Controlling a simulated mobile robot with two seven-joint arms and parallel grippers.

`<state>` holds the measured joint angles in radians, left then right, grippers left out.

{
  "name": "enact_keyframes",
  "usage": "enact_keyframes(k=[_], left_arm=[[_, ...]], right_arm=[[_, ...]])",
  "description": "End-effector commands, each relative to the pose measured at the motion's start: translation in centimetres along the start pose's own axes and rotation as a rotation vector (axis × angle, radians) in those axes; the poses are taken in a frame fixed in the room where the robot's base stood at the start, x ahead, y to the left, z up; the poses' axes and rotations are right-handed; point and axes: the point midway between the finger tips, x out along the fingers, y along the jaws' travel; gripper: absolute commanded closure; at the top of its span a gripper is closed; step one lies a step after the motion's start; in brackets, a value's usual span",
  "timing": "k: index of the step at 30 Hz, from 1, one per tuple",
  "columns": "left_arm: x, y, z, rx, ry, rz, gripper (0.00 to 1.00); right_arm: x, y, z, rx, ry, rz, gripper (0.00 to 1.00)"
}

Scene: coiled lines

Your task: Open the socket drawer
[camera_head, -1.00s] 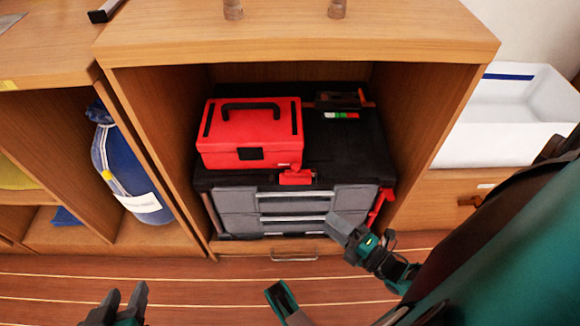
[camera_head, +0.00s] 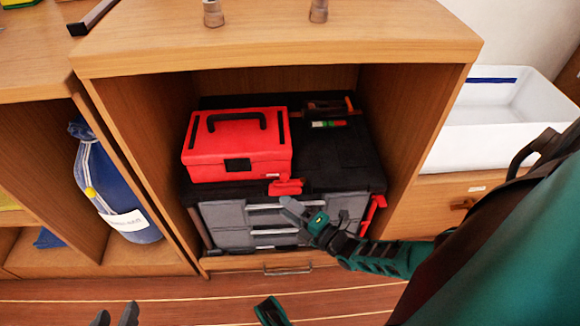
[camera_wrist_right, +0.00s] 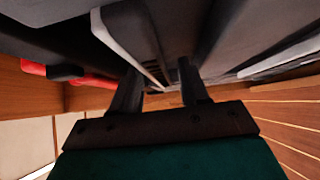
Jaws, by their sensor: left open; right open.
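A black tool chest with grey drawers (camera_head: 225,214) stands in the open wooden cabinet; silver drawer handles (camera_head: 271,232) run across its front. Which drawer is the socket drawer I cannot tell; all look shut. My right gripper (camera_head: 290,209) is open at the upper middle of the drawer fronts and hides part of them. In the right wrist view its fingers (camera_wrist_right: 158,88) are spread, with a pale-edged grey drawer part (camera_wrist_right: 112,38) close to them; contact is unclear. My left gripper (camera_head: 117,316) is open and empty over the floor at the bottom left.
A red toolbox (camera_head: 215,168) sits on the chest, beside a dark tool (camera_head: 326,108). Cabinet walls (camera_head: 412,140) close in both sides. A blue bag (camera_head: 108,180) is on the left, a white bin (camera_head: 470,150) on the right. The floor in front is clear.

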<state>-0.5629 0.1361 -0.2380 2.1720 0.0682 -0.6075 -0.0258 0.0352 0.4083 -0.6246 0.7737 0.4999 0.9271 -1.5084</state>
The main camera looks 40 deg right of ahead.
Motion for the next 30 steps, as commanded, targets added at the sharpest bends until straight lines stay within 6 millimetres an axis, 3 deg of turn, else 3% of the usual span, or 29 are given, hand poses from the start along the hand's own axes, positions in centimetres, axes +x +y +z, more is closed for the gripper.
enact_keyframes(k=[2, 16, 30], left_arm=[[0.0, 0.01, -0.05, 0.0, 0.001, 0.0, 0.57], [-0.01, 0.03, -0.02, -0.001, 0.001, 0.0, 0.57], [-0.17, 0.13, 0.46, -0.005, -0.009, 0.001, 0.57]], right_arm=[[-0.02, -0.01, -0.02, 0.001, 0.0, 0.0, 0.56], [-0.06, -0.02, -0.02, 0.001, 0.0, 0.0, 1.0], [-0.18, -0.03, 0.01, 0.001, 0.0, -0.001, 1.0]])
